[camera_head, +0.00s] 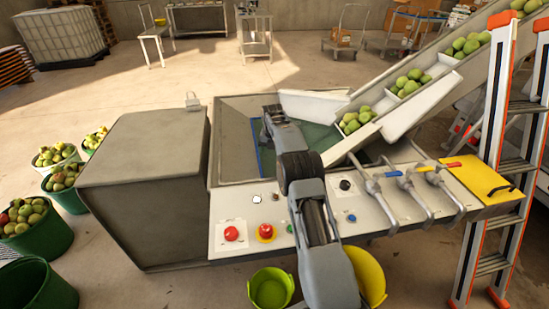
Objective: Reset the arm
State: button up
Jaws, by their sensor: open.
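My arm (315,225) rises from the bottom of the view and reaches away over the control panel to the hopper. Its far end, with my gripper (271,113), is above the hopper's dark green inside. My gripper is open; its fingers are small and hard to make out, and I see nothing held in it. The arm covers part of the panel and hopper.
The panel (225,212) has red buttons (231,233), a black knob (345,184) and several levers (400,182). A grey box (145,150) stands left, a ladder (500,170) right. Fruit lies on the conveyor (435,95). Green (271,289) and yellow (372,275) buckets stand below.

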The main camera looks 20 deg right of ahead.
jog(key=s+a+r+m+t+p, duration=0.15)
jog(key=s+a+r+m, duration=0.25)
jog(key=s+r+m, duration=0.45)
jog(key=s+a+r+m+p, duration=0.3)
jog(key=s+a+r+m, duration=0.15)
jog(key=r, duration=0.65)
jog(key=s+a+m+p, duration=0.2)
jog(key=s+m, duration=0.6)
jog(key=s, duration=0.5)
jog(key=s+a+m+y+p, duration=0.1)
jog(key=s+a+m+p, duration=0.1)
jog(key=s+m, duration=0.6)
jog(key=s+a, duration=0.1)
jog(key=s, duration=0.4)
jog(key=shift+s+r+t, duration=0.3)
jog(key=shift+r+t, duration=0.05)
jog(key=shift+c, duration=0.4)
